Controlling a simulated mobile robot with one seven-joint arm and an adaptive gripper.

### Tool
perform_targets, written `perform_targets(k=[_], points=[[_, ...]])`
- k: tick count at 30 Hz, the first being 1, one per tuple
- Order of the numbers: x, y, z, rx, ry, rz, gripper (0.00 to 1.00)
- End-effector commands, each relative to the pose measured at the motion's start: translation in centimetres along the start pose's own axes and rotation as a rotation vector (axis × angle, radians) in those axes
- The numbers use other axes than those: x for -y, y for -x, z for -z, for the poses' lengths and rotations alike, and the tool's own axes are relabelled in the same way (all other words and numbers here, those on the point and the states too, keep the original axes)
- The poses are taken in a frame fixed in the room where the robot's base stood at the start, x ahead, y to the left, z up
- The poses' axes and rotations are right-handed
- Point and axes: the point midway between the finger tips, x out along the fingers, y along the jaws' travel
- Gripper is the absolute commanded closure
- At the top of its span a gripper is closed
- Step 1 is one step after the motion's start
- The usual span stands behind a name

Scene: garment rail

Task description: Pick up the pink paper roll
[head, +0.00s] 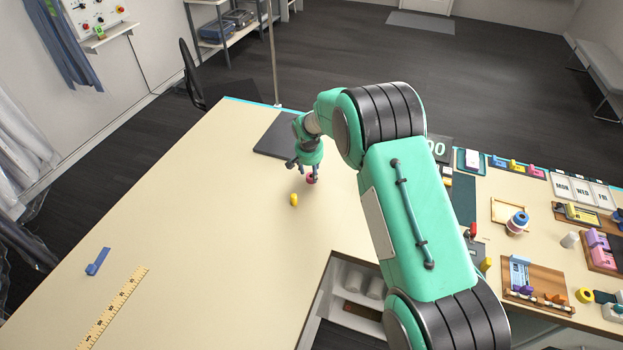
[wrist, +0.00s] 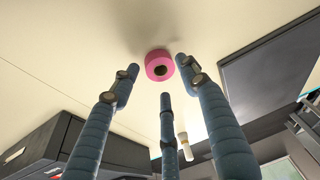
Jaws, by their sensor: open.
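The pink paper roll (wrist: 159,65) shows in the wrist view as a small pink ring with a dark hole, lying on the pale tabletop. My gripper (wrist: 158,85) has three blue-grey fingers spread around it. The fingers are open, and I see no finger clearly touching the roll. In the head view the pink roll (head: 311,179) is a small spot just under my gripper (head: 308,172), partly hidden by the fingers. How much height is left between fingertips and table is hard to tell.
A yellow object (head: 294,200) stands close in front of the roll. A dark flat pad (head: 278,136) lies just behind my gripper. A blue piece (head: 98,261) and a yellow ruler (head: 113,308) lie at the left. Trays and small items crowd the right side.

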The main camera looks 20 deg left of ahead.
Motion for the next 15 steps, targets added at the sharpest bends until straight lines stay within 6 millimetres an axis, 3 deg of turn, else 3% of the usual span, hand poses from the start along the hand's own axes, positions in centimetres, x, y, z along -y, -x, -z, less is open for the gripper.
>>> perform_targets(k=[9, 15], points=[[0.1, -2.8, 0.0, 0.000, 0.000, 0.000, 0.55], [0.1, -3.1, 0.0, -0.001, 0.000, 0.001, 0.55]])
